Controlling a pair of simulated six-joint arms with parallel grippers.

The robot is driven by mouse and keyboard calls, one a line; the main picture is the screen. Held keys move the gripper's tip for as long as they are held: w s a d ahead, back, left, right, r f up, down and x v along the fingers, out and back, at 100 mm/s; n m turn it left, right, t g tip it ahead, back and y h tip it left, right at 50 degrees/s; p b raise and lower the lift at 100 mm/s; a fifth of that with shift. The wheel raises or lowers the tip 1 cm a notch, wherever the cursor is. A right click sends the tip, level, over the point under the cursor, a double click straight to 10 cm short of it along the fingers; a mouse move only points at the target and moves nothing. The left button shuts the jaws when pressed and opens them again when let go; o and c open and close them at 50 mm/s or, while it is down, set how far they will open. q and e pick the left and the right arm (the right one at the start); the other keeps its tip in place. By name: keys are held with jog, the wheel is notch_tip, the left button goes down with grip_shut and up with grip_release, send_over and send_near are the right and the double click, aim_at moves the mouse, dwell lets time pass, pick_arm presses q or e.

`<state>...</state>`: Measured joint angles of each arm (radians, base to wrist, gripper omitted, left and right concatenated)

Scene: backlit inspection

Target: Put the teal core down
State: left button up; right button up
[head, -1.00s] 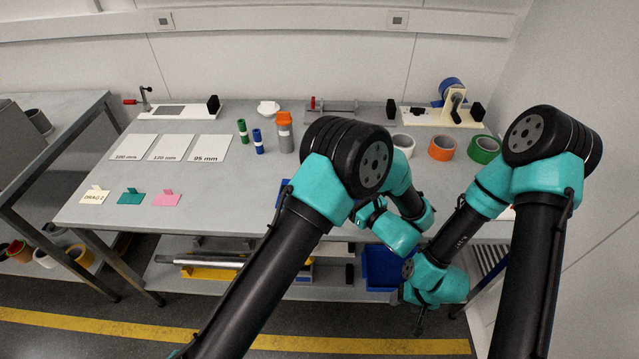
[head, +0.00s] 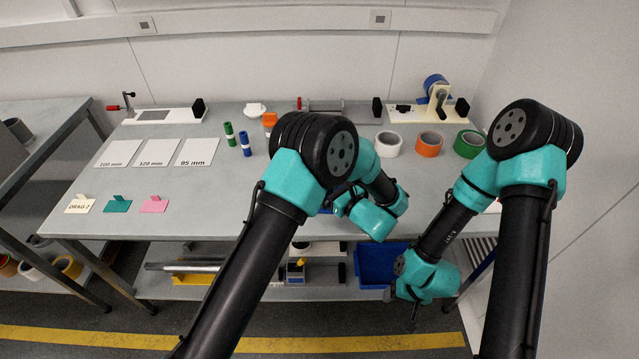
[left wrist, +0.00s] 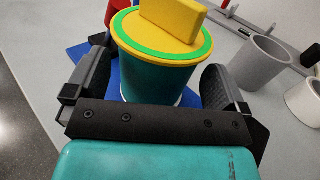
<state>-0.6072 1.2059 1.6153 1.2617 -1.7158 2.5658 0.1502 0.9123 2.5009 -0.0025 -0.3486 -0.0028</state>
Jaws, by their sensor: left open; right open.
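In the left wrist view the teal core (left wrist: 150,85) stands upright on a blue pad (left wrist: 112,82). A yellow cap with a green rim (left wrist: 165,42) and a raised yellow block covers its top. My left gripper (left wrist: 157,72) is open, with one finger on each side of the core; gaps show beside it. In the head view my own left arm hides the core and the left gripper. My right gripper (head: 413,318) hangs in front of the table's front edge, open, small and dark in the picture.
A grey cylinder (left wrist: 250,62) stands right of the core in the left wrist view. White (head: 388,144), orange (head: 429,144) and green (head: 469,144) rolls sit at the back right. Labelled white cards (head: 156,153) lie at left.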

pick_arm(q)
jog(key=shift+x, duration=1.4)
jog(key=shift+c, duration=0.3)
jog(key=c, duration=0.7)
jog(key=shift+o, duration=0.2)
notch_tip(320, 180, up, 10)
